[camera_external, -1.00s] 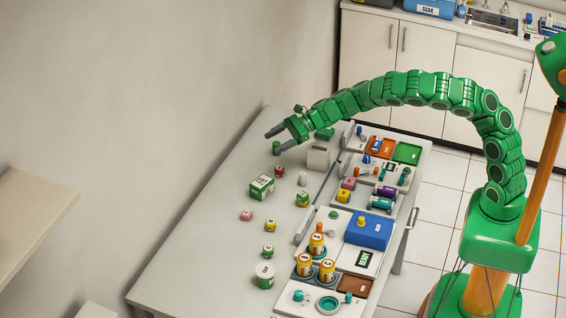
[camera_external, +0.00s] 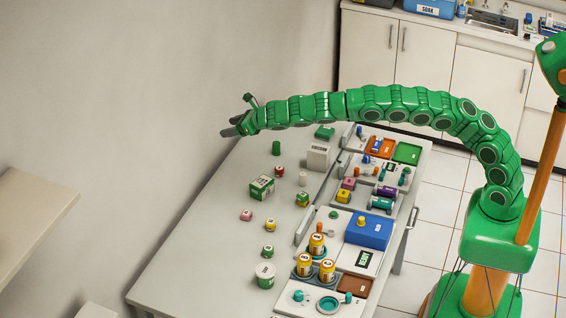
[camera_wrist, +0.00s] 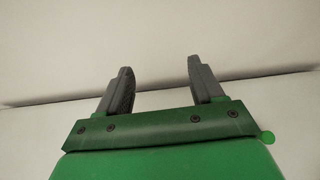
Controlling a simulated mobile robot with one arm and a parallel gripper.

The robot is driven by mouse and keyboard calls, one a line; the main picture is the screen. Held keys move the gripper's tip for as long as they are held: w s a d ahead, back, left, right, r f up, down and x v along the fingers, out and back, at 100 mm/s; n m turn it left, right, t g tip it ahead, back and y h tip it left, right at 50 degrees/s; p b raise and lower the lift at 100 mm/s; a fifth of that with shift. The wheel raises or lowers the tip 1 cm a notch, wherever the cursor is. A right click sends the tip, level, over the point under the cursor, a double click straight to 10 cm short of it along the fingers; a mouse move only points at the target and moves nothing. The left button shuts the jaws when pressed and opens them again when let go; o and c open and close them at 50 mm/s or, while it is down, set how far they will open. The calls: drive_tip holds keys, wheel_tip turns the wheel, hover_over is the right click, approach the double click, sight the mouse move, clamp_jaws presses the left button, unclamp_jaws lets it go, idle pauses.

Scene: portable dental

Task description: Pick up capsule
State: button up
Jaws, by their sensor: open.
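My gripper (camera_external: 229,126) is raised above the far left part of the table, close to the wall. In the wrist view my gripper (camera_wrist: 159,66) has its two dark fingers spread with nothing between them. I cannot tell for sure which thing is the capsule. Candidates are a small green cylinder (camera_external: 276,148) standing on the table to the right of and below my gripper, and small red-and-white (camera_external: 279,170) and pink (camera_external: 246,215) pieces.
A green-and-white box (camera_external: 262,187), a white jar with green (camera_external: 265,274) and a grey box (camera_external: 318,156) stand on the table (camera_external: 200,235). Trays at right hold orange bottles (camera_external: 327,267) and a blue box (camera_external: 369,230). The table's left part is bare. The wall is close.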

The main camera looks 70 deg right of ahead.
drive_tip(key=s+a+f+m+g, duration=0.3)
drive_tip(key=s+a+f+g, duration=0.3)
drive_tip(key=s+a, duration=0.15)
drive_tip(key=g, duration=0.6)
hover_over(271, 222)
wheel_tip(271, 222, down, 5)
drive_tip(key=shift+d+f, duration=0.1)
drive_tip(key=shift+f, duration=5.7)
drive_tip(key=shift+c, duration=0.2)
drive_tip(key=c, duration=1.1)
drive_tip(key=shift+o, duration=0.2)
drive_tip(key=shift+r, duration=0.1)
